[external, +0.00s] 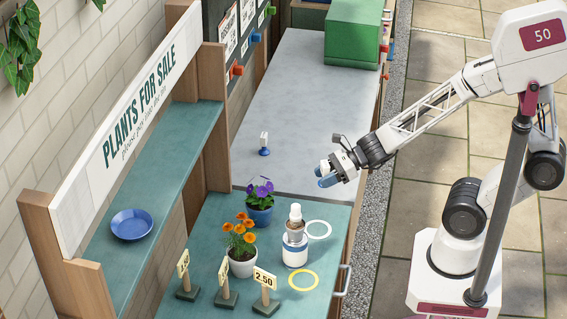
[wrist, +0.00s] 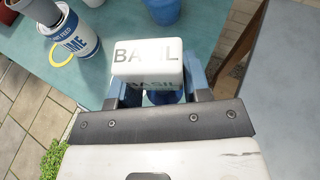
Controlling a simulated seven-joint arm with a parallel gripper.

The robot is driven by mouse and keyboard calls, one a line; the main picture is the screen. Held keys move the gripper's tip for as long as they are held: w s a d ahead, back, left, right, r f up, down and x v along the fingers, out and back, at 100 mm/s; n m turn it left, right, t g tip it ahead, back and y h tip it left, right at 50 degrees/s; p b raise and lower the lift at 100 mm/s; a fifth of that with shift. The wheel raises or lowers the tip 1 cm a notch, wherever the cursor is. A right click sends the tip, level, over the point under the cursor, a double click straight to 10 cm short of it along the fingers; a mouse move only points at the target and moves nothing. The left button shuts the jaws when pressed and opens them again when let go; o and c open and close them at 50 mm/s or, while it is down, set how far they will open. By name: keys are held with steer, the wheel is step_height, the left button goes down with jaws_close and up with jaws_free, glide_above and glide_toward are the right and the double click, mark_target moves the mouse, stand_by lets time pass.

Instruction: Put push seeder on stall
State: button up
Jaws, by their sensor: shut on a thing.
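My gripper (external: 326,177) is shut on a small white block lettered BASIL with a blue part below it, which I take to be the push seeder (wrist: 148,60). The wrist view shows it between the two blue fingers (wrist: 155,92); its underside is mostly hidden. In the external view it is hard to make out at the fingertips. My gripper is above the right side, near where the grey bench meets the teal counter. The stall has a PLANTS FOR SALE sign (external: 150,90), a teal shelf (external: 165,170) and a teal counter (external: 205,255).
The shelf holds a blue plate (external: 132,224). The grey bench (external: 300,90) is mostly clear.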

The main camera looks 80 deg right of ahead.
mark_target(307, 293)
steer(key=s+a+n+g+y, duration=0.4)
steer(key=s+a, duration=0.3)
steer(key=a, duration=0.6)
steer(key=s+a+n+g+y, duration=0.2)
steer(key=s+a+n+g, duration=0.4)
steer(key=a, duration=0.8)
steer(key=shift+m+t, duration=0.5)
steer(key=shift+t, duration=0.4)
steer(key=shift+s+d+f, duration=0.1)
steer(key=shift+s+f, duration=0.1)
steer(key=shift+f, duration=0.65)
steer(key=shift+s+d+f, duration=0.1)
steer(key=shift+s+f, duration=0.15)
steer(key=shift+f, duration=0.55)
steer(key=shift+s+f, duration=0.2)
steer(key=shift+f, duration=0.65)
steer(key=shift+c, duration=0.5)
steer(key=shift+m+t, duration=0.3)
steer(key=shift+m, duration=0.1)
steer(key=w+a, duration=0.3)
steer(key=w, duration=0.1)
steer(key=w+a+f, duration=0.1)
steer(key=w+a, duration=0.6)
steer(key=w, duration=0.1)
steer(key=shift+w+a+f, duration=0.15)
steer(key=shift+f, duration=0.1)
